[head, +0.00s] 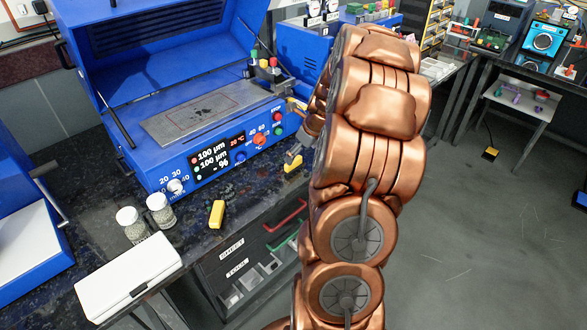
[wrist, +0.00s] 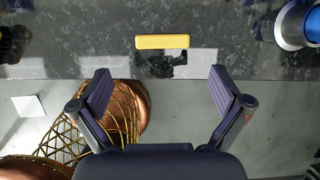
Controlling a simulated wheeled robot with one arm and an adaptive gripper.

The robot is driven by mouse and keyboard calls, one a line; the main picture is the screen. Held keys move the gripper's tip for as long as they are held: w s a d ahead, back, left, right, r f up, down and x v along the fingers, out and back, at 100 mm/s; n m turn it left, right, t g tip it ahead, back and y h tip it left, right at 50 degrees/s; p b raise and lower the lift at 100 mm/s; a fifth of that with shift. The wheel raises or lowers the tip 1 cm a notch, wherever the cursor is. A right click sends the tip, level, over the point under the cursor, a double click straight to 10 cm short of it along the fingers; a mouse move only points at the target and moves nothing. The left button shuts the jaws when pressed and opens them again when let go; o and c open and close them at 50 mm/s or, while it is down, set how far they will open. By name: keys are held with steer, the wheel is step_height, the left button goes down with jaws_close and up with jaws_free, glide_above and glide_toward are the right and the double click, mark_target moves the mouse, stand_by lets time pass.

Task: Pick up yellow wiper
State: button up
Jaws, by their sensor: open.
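The yellow wiper shows in the wrist view as a yellow bar (wrist: 162,41), lying crosswise on the dark speckled bench top near its front edge. A small black shape lies just below it. In the head view a yellow piece (head: 293,165), which looks like the same wiper, shows at the bench edge beside my arm. My gripper (wrist: 160,80) is open and empty, its two fingers spread wider than the bar. The bar lies beyond the fingertips, apart from them. In the head view my copper arm hides most of the gripper.
A yellow block (head: 217,214), two jars (head: 161,210) and a white case (head: 128,276) are on the bench to the left. The blue coating machine (head: 190,165) stands behind, its lid raised. Drawers (head: 232,262) are below the bench edge. Floor to the right is mostly clear.

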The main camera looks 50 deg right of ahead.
mark_target(293, 166)
steer(key=shift+d+f, duration=0.15)
steer(key=shift+f, duration=0.15)
steer(key=shift+w+p+x, duration=0.2)
steer(key=shift+p+x, duration=0.35)
steer(key=shift+x, duration=1.3)
steer(key=shift+w+p+x, duration=0.2)
steer(key=shift+p+x, duration=0.3)
steer(key=shift+x, duration=1.35)
steer(key=shift+r, duration=0.25)
steer(key=c, duration=1.2)
